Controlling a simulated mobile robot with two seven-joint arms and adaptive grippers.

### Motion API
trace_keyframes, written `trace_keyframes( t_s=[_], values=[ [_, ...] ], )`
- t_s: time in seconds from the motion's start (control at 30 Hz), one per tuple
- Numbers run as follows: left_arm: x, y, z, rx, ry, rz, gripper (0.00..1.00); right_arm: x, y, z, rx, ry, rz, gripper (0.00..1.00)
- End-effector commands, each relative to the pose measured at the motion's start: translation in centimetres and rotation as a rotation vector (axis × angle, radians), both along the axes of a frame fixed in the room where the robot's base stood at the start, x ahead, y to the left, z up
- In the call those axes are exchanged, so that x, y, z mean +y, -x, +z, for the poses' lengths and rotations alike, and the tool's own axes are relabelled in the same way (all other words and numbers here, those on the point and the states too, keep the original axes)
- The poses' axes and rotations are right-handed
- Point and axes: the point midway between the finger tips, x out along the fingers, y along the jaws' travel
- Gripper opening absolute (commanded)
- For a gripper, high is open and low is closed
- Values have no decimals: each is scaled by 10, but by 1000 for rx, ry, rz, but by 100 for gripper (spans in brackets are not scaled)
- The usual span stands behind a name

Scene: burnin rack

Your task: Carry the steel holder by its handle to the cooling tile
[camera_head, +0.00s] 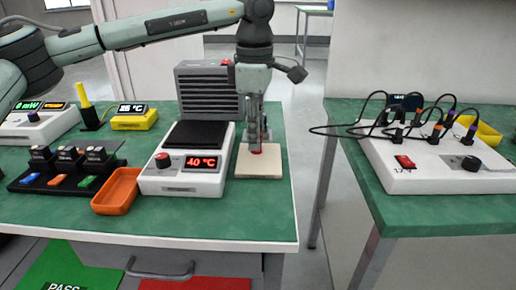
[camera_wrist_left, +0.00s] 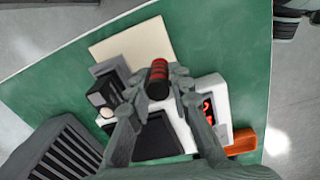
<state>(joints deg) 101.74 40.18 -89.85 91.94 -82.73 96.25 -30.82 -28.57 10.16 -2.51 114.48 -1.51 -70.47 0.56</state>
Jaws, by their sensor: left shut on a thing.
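My left gripper (camera_head: 257,148) points down over the pale beige cooling tile (camera_head: 281,168), on the right of the green bench. In the left wrist view its fingers (camera_wrist_left: 159,82) are shut on the black handle with red rings (camera_wrist_left: 158,76). Grey metal of the steel holder (camera_wrist_left: 106,70), with a black block beside it, shows left of the handle and overlaps the tile's edge (camera_wrist_left: 125,42). In the head view the fingers mostly hide the holder. I cannot tell whether it touches the tile. My right gripper is not in view.
A white heater (camera_head: 180,182) reading 40 °C, with a black top plate, stands close left of the tile. A grey vented box (camera_head: 208,92) is behind it. An orange tray (camera_head: 117,190) and black rack (camera_head: 60,180) are further left. A gap separates the right bench (camera_head: 440,215).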

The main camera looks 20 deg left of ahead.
Motion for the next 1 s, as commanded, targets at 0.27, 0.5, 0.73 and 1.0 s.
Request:
trace_keyframes(
  t_s=[0.27, 0.5, 0.73, 1.0],
  values=[
    [-4, -1, -22, 2, 0, 2, 0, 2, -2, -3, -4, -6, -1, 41],
    [-4, -2, -43, -2, 1, 2, 0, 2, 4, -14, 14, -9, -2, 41],
    [-4, -2, -44, -1, 1, 2, 0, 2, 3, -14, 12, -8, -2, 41],
    [-4, -1, -46, 0, 1, 2, 39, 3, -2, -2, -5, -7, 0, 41]
  ],
)
